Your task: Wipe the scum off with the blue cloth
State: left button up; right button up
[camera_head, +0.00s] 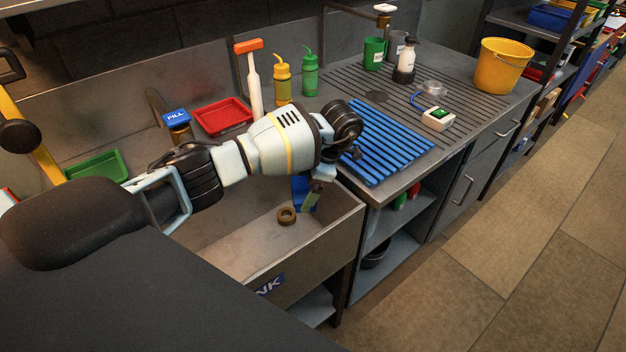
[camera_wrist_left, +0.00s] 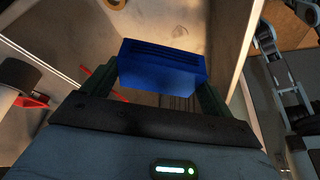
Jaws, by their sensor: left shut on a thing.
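My left gripper (camera_head: 311,192) reaches down into the steel sink (camera_head: 235,250) near its right wall. It is shut on the blue cloth (camera_head: 298,190), a folded, block-like piece. In the left wrist view the cloth (camera_wrist_left: 160,66) sits between the two dark green fingers of the left gripper (camera_wrist_left: 158,82). A brown ring (camera_head: 287,216) lies on the sink floor just below the cloth, apart from it in the picture. A faint brownish patch (camera_wrist_left: 205,42) shows on the sink surface beyond the cloth; I cannot tell if it is scum.
A blue slatted mat (camera_head: 385,140) lies on the counter right of the sink. A green tray (camera_head: 97,166) is at left. The sink's right wall is close to the gripper.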

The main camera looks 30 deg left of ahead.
pick_arm(q)
jog(key=s+a+f+n+h+p, duration=0.1)
jog(key=s+a+f+n+h, duration=0.2)
jog(key=f+n, duration=0.5)
jog(key=s+a+f+n+h+p, duration=0.1)
jog(key=s+a+f+n+h, duration=0.2)
jog(key=s+a+f+n, duration=0.2)
jog(key=s+f+n, duration=0.3)
jog(key=f+n, duration=0.1)
jog(key=n, duration=0.2)
jog(key=shift+s+n+h, duration=0.3)
jog(key=shift+n+h, duration=0.1)
pick_arm(e)
jog(key=shift+t, duration=0.5)
jog(key=w+r, duration=0.1)
jog(key=r, duration=0.1)
jog(key=w+r, duration=0.1)
jog(key=shift+w+d+r, duration=0.15)
jog(key=shift+w+d, duration=0.1)
jog(key=shift+w, duration=0.05)
